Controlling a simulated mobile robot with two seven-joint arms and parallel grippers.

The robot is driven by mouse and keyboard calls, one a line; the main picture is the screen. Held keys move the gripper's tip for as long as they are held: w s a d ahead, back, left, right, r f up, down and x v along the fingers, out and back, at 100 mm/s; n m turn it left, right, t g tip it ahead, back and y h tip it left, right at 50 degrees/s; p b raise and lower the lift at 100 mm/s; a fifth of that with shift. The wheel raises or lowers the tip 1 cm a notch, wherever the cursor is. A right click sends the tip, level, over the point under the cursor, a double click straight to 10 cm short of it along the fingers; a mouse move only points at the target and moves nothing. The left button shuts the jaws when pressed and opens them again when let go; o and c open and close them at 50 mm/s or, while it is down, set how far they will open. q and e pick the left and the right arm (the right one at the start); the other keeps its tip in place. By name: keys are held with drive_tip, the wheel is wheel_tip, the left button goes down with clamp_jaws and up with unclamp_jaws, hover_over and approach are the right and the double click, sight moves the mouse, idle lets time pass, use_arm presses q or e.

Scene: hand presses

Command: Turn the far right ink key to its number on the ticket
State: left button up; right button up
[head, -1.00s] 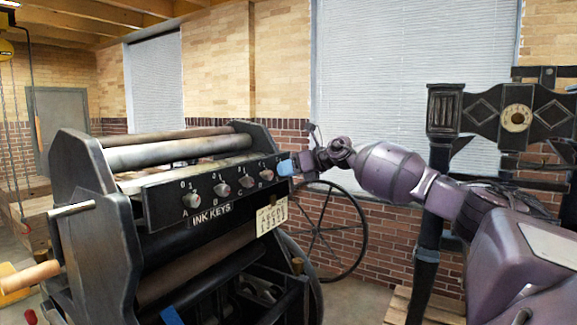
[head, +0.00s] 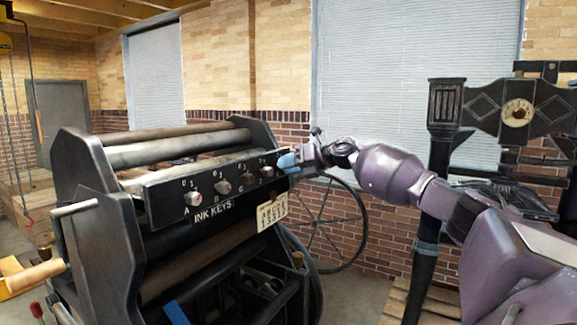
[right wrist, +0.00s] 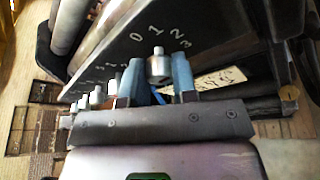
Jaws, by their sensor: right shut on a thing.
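The far right ink key (right wrist: 159,66) is a silver knob with a small nub, at the near end of the row in the right wrist view. The digits 0, 1, 2, 3 arc around it, and its nub points up toward the 1. My right gripper (right wrist: 161,74) has its blue fingers shut on both sides of this key. In the head view my right gripper (head: 287,161) covers the key at the panel's right end. The ticket (head: 272,213) hangs below the panel, with letters above a row of digits too small to read surely. My left gripper is not seen.
The dark ink key panel (head: 160,208) carries several other silver keys to the left. Press rollers (head: 170,150) lie behind it. A large spoked wheel (head: 322,225) stands right of the press. Another dark press (head: 520,112) stands at the far right.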

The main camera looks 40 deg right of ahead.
drive_tip(key=o, duration=0.9)
drive_tip(key=b+v, duration=0.2)
drive_tip(key=v, duration=0.8)
drive_tip(key=shift+s+b, duration=0.3)
drive_tip(key=shift+s, duration=0.05)
drive_tip(key=shift+d+r, duration=0.1)
drive_tip(key=shift+d, duration=0.05)
